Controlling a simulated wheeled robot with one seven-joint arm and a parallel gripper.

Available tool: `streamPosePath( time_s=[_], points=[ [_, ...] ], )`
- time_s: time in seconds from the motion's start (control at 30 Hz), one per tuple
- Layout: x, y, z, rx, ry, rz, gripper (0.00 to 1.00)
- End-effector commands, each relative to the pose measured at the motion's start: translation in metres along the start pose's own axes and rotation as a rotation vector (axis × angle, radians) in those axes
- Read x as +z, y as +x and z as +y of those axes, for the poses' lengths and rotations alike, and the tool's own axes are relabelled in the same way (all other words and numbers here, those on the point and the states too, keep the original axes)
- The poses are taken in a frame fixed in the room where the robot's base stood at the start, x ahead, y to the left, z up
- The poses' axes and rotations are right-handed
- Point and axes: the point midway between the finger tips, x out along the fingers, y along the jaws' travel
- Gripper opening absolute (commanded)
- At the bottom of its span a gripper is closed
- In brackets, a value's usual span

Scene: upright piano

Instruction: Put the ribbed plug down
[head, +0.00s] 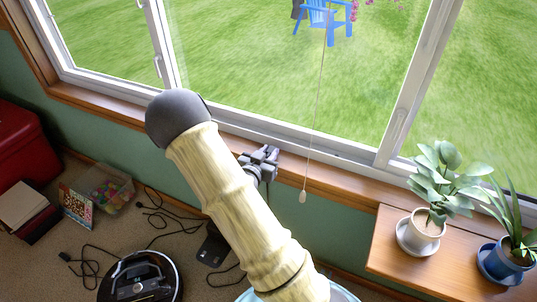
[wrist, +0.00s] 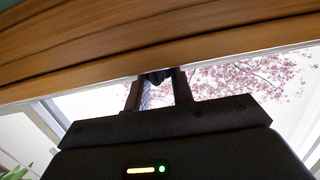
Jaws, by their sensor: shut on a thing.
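In the head view my gripper (head: 262,158) is a small dark shape in front of the wooden window sill, partly hidden behind my pale arm.
A window cord with a white pull (head: 303,196) hangs right of my gripper. A wooden shelf (head: 385,262) at right bears a white-potted plant (head: 420,232) and a blue-potted plant (head: 497,265). A robot vacuum (head: 140,280), black cables and a clear bin (head: 108,187) are on the floor.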

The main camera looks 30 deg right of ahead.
Motion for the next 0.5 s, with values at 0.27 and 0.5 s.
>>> streamPosePath(
  time_s=[0.27,0.5],
  points=[
    [0.0024,0.0005,0.0000,0.000,0.000,0.000,0.31],
    [0.0023,0.0004,0.0000,0.000,0.000,0.000,0.46]
  ],
)
